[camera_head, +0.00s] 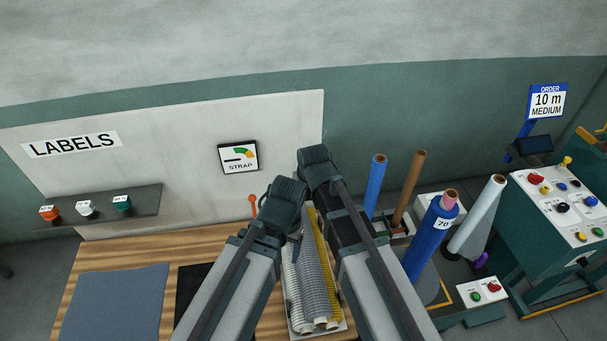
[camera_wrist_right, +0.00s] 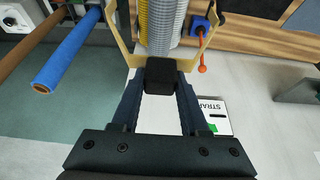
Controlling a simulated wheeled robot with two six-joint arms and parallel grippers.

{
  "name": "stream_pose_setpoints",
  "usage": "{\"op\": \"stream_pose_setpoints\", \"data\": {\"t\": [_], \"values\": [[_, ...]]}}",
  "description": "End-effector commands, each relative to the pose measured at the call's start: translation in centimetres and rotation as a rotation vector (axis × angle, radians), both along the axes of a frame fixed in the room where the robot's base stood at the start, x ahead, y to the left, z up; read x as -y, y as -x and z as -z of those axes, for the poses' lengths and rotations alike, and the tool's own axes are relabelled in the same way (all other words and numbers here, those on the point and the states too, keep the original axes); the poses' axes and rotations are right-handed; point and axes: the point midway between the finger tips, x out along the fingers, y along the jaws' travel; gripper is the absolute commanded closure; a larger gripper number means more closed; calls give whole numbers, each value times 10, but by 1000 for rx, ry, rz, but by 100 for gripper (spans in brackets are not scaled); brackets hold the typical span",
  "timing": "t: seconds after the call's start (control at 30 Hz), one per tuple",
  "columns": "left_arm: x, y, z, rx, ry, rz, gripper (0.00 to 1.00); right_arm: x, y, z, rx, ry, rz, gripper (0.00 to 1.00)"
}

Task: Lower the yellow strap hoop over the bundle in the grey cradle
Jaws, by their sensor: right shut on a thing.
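My right gripper (camera_wrist_right: 160,92) is shut on a black block (camera_wrist_right: 160,72) in the right wrist view. A tan-yellow band (camera_wrist_right: 122,46), which looks like the strap hoop, extends from both sides of this block. The bundle of ribbed grey and yellow rolls (camera_wrist_right: 165,22) shows between the band's sides; whether the band is around or above it I cannot tell. In the head view the bundle (camera_head: 309,285) lies in the pale grey cradle (camera_head: 337,327), partly hidden by my arms. My right gripper (camera_head: 315,160) and left gripper (camera_head: 284,197) are seen from behind, their fingers hidden.
The wooden bench (camera_head: 110,252) carries a blue-grey mat (camera_head: 115,302). An orange-tipped lever (camera_head: 252,205) stands beside my left gripper. Blue (camera_head: 375,185) and brown (camera_head: 409,188) tubes and a large blue roll (camera_head: 431,238) stand right of the arms. The wall bears a STRAP sign (camera_head: 238,157).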

Motion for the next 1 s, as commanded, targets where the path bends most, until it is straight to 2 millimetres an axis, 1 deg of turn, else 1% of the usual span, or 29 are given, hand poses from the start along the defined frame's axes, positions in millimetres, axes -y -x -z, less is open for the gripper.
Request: {"op": "stream_pose_setpoints", "data": {"t": [0.3, 0.53, 0.77, 1.0], "values": [[0, 0, 0, 0, 0, 0, 26, 0, 0, 0, 0, 0, 0, 100], [0, 0, 7, 0, 0, 3, 26, 0, 0, 7, 0, 0, 0, 100], [0, 0, 24, 0, 0, 11, 26, 0, 0, 24, 0, 0, 0, 100], [0, 0, 47, 1, 0, 12, 26, 0, 0, 47, 0, 0, 0, 100]]}}
